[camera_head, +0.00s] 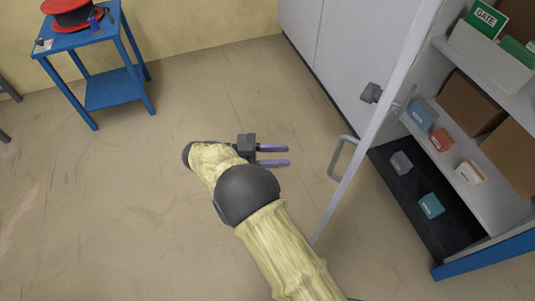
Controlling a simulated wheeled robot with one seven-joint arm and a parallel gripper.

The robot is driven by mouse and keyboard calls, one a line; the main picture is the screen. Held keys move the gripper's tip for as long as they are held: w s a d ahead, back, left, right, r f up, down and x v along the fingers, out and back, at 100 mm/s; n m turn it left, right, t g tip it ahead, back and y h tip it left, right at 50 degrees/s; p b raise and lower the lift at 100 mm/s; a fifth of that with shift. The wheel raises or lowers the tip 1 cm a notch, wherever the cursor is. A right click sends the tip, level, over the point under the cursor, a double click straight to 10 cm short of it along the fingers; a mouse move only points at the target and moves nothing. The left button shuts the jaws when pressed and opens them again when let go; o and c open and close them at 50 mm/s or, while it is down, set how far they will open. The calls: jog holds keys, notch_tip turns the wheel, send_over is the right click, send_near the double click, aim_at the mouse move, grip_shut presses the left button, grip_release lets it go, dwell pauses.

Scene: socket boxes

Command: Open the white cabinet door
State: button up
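The white cabinet door (401,65) stands open and is seen almost edge-on, slanting from the top right down towards the middle. Its grey bar handle (344,157) sticks out to the left of the door, with a dark lock block (371,92) above it. My gripper (274,156) is to the left of the handle, apart from it. Its two purple fingers are parallel, spread apart and empty, and point right towards the handle. The cabinet's inside (490,205) shows to the right of the door.
The cabinet shelves hold cardboard boxes, a white bin with green "GATE" packs (486,18), and several small coloured boxes. A plain white front (345,45) stands behind the door. A blue table (112,88) with red items is at the top left. The floor around my gripper is clear.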

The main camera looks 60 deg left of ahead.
jog(key=v, duration=0.2)
jog(key=shift+s+a, duration=0.2)
